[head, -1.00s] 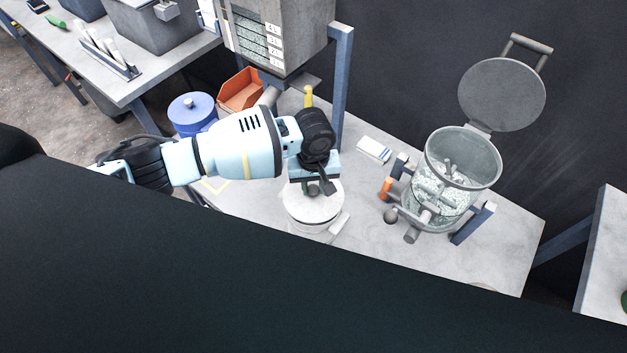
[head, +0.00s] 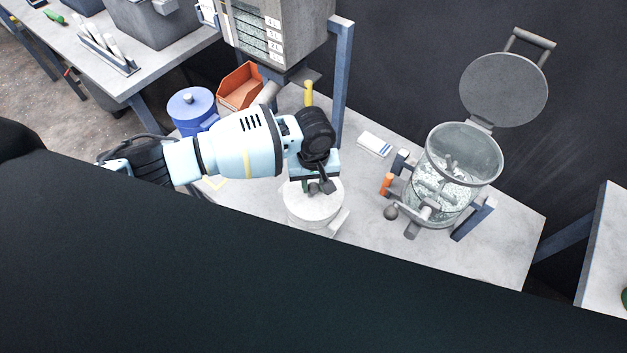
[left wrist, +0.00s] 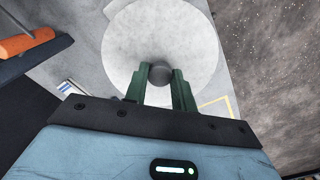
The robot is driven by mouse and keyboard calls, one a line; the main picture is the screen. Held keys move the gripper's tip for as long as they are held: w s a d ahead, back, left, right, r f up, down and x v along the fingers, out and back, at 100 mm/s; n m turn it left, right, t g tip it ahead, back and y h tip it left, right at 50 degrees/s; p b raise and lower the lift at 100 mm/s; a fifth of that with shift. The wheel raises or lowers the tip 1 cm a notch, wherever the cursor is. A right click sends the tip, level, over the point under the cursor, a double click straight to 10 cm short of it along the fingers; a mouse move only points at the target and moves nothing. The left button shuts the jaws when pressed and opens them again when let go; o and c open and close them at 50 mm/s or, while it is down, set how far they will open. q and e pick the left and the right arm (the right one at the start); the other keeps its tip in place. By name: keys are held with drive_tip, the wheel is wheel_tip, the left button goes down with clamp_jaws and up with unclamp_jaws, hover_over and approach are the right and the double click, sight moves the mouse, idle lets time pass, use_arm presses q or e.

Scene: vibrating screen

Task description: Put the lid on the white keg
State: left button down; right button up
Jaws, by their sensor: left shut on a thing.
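The white lid (head: 316,205) is a round disc with a dark knob (left wrist: 159,72) at its centre. In the head view it lies over the white keg (head: 312,227), whose side shows just below it. I cannot tell whether the lid touches the keg's rim all round. My left gripper (head: 313,187) is above the lid, pointing down. In the left wrist view its two green fingers (left wrist: 160,85) are shut on the knob, and the lid (left wrist: 158,35) hides what is under it. My right gripper is not in view.
A blue keg (head: 191,110) with its own lid and an orange bin (head: 241,88) stand behind my left arm. To the right is an open glass drum (head: 443,185) with its round cover raised. A small white box (head: 374,145) lies between. The bench (head: 500,245) is clear at front right.

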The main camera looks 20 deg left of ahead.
use_arm(q)
drive_tip(key=shift+f, duration=0.6)
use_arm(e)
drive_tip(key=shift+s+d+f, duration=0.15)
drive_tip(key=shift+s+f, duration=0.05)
use_arm(q)
drive_tip(key=c, duration=1.4)
unclamp_jaws()
drive_tip(key=o, duration=0.3)
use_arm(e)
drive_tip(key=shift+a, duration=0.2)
use_arm(q)
wheel_tip(320, 180, up, 7)
drive_tip(key=shift+f+p, duration=0.1)
drive_tip(key=shift+p, duration=0.4)
drive_tip(key=shift+r, duration=0.55)
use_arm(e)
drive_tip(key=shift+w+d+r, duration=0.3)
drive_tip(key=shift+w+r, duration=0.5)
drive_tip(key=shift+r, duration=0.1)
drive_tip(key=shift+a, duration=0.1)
